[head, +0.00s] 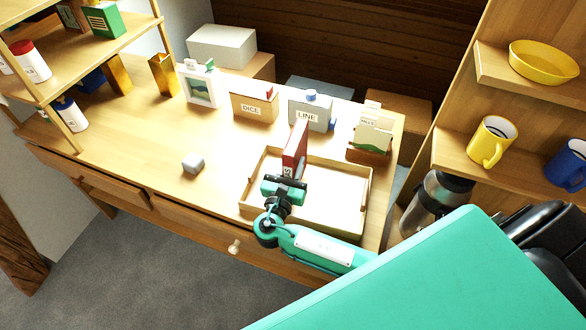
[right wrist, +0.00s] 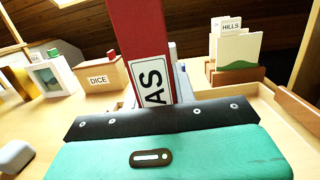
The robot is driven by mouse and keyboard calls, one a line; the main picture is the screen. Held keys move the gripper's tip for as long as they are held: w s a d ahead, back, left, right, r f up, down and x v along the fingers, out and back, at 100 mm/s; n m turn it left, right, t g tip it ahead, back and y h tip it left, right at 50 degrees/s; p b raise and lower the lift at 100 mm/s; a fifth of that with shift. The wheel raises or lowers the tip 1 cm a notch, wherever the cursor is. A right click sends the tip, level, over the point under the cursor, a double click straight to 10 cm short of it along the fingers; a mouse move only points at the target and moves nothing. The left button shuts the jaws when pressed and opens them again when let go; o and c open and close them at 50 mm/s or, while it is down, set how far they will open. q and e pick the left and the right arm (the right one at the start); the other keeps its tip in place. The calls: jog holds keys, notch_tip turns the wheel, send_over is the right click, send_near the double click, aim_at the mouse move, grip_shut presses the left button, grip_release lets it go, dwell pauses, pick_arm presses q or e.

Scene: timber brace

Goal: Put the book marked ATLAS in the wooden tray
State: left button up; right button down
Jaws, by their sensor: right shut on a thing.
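A red book (head: 295,148) stands upright in the jaws of my right gripper (head: 284,187), over the left part of the wooden tray (head: 367,197). In the right wrist view the red book (right wrist: 146,40) shows a white label ending in "AS"; the rest of the label is hidden by the gripper. My right gripper (right wrist: 168,118) is shut on the book. I cannot tell whether the book's bottom touches the tray floor. The visible tray floor is bare. My left gripper is not in view.
A grey block (head: 193,164) lies left of the tray. Behind stand a picture frame (head: 200,88), a DICE box (head: 252,106), a LINE box (head: 311,112) and a HILLS holder (head: 372,136). Shelves flank the desk; a dark flask (head: 436,196) stands at right. The desk's left middle is clear.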

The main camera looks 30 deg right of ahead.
jog(key=shift+f, duration=1.1)
jog(key=c, duration=1.1)
grip_release()
jog(key=shift+f, duration=0.1)
jog(key=shift+s, duration=0.1)
pick_arm(q)
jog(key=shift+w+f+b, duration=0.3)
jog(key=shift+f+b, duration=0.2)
jog(key=shift+b, duration=0.05)
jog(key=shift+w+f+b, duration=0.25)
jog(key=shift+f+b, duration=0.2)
jog(key=shift+b, duration=0.1)
pick_arm(e)
jog(key=v, duration=1.2)
